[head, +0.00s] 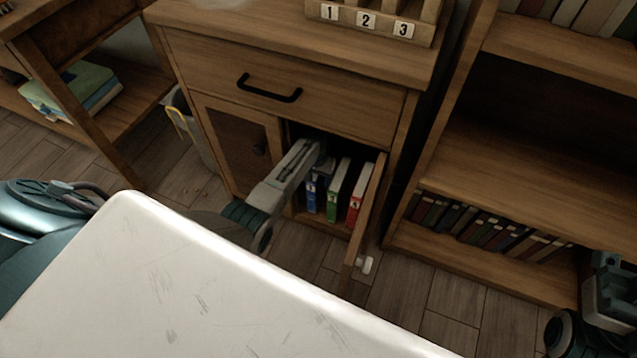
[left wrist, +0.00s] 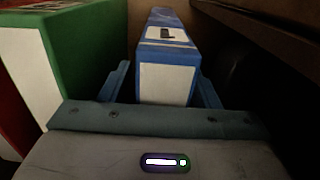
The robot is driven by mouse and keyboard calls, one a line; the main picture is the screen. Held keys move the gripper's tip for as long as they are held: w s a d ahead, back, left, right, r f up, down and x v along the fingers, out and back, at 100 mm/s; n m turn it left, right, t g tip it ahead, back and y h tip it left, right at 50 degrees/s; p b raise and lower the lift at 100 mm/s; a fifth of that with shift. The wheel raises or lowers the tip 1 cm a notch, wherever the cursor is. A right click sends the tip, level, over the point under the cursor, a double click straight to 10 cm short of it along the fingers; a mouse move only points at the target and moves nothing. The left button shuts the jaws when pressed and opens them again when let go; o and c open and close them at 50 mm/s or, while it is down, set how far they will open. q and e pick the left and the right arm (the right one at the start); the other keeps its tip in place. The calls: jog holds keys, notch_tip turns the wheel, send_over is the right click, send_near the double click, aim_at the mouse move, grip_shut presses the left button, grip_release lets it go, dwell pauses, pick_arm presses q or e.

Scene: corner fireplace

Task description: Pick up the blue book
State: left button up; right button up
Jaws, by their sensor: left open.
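The blue book (head: 311,198) stands upright in the open lower compartment of the wooden cabinet, left of a green book (head: 338,192) and a red book (head: 360,195). My left gripper (head: 322,165) reaches into this compartment at the blue book. In the left wrist view the blue book (left wrist: 167,58) stands between the two spread fingers of my left gripper (left wrist: 165,84), with a finger on each side. The gripper is open; contact with the book cannot be told. My right gripper (head: 608,280) is at the lower right edge, and its fingers are unclear.
The cabinet door (head: 362,225) hangs open just right of the books. A drawer with a black handle (head: 268,90) is above. A bookshelf (head: 520,165) with a row of books stands at right. A white surface (head: 190,290) fills the lower left. A bin (head: 190,125) stands left of the cabinet.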

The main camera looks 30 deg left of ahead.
pick_arm(q)
jog(key=shift+c, duration=0.5)
jog(key=c, duration=1.1)
jog(key=shift+o, duration=0.2)
jog(key=shift+r, duration=0.1)
